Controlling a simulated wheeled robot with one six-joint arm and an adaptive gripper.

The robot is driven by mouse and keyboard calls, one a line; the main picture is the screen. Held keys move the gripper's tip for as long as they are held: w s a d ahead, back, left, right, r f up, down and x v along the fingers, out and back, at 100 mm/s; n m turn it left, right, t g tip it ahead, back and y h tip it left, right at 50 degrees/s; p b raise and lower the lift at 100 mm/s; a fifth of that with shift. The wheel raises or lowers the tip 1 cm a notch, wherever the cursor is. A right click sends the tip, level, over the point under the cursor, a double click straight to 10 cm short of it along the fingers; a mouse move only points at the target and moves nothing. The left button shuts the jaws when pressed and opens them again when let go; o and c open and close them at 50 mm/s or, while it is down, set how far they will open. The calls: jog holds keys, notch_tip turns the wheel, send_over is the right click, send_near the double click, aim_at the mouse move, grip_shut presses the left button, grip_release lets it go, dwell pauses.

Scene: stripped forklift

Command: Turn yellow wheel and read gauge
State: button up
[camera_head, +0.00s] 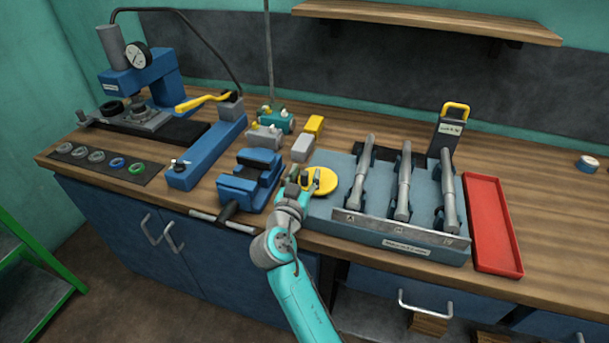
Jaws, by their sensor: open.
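The yellow wheel (325,183) is a flat disc at the left end of the grey-blue fixture on the workbench. My gripper (307,179) is open at the wheel's left side and overlaps its edge in this view. I cannot tell whether the fingers touch it. The gripper hides part of the wheel's left side. A round gauge (137,55) with a white face and dark rim is mounted on the blue press at the back left. Its needle shows, but the scale is too small to read.
A blue vise (248,180) stands just left of my gripper. The fixture (425,245) holds several grey cylinders to the right. A red tray (490,222) lies beyond it. A blue pump with a yellow lever (200,102) stands left.

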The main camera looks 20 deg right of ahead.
jog(key=shift+c, duration=0.2)
grip_shut()
jog(key=shift+s+d+f+n+t+y, duration=0.1)
jog(key=shift+s+d+n+t+y, duration=0.1)
jog(key=shift+n+t+y, duration=0.3)
jog(key=shift+s+d+n+t+y, duration=0.15)
jog(key=shift+n+t+y, duration=0.1)
jog(key=shift+n+y, duration=0.45)
jog(key=shift+s+a+n+t+y, duration=0.1)
jog(key=shift+s+n+t+y, duration=0.25)
jog(key=shift+y, duration=0.7)
jog(key=shift+d+n+t+y, duration=0.1)
jog(key=shift+n+t+y, duration=0.1)
jog(key=shift+n+y, duration=0.55)
jog(key=shift+y, duration=0.3)
jog(key=shift+o, duration=0.2)
grip_release()
